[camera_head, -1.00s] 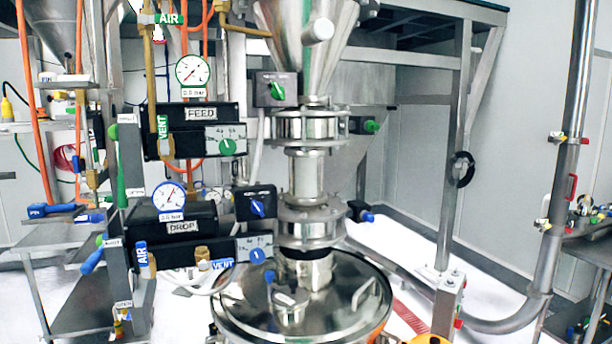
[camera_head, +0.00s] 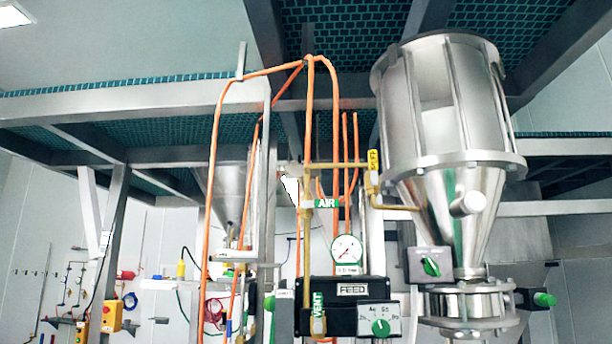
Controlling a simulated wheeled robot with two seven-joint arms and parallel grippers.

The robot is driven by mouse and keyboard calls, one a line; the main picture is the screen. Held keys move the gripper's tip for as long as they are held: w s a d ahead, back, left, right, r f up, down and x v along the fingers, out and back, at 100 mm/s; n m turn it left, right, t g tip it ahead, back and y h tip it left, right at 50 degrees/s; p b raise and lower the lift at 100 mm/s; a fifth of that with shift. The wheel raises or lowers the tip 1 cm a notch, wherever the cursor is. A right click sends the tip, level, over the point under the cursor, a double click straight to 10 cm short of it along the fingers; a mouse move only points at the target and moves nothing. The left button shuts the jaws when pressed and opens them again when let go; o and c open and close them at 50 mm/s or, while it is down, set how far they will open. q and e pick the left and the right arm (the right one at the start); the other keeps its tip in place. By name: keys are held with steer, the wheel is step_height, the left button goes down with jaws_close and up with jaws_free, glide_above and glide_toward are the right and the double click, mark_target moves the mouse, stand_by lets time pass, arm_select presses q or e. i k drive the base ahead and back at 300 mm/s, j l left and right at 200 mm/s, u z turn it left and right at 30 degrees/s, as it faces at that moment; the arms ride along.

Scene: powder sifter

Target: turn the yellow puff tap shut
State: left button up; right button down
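The yellow puff tap (camera_head: 374,162) is high in the head view, just left of the steel hopper (camera_head: 440,120). Its yellow handle stands upright, with dark lettering too small to read surely. It sits at the right end of a horizontal brass pipe (camera_head: 338,165), and a short brass pipe (camera_head: 395,206) runs from below it toward the hopper cone. Whether the tap is open or shut I cannot tell. Neither of my grippers is in view.
Below stand the black FEED box (camera_head: 349,289), a round gauge (camera_head: 346,249) and a green knob (camera_head: 431,266) on a grey box. Orange hoses (camera_head: 215,160) rise left of the tap. A steel platform (camera_head: 150,104) spans overhead. A yellow box (camera_head: 112,316) is at lower left.

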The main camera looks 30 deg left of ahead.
mark_target(373, 162)
steer(key=u, duration=0.7)
steer(key=k+l, duration=0.15)
steer(key=l, duration=0.25)
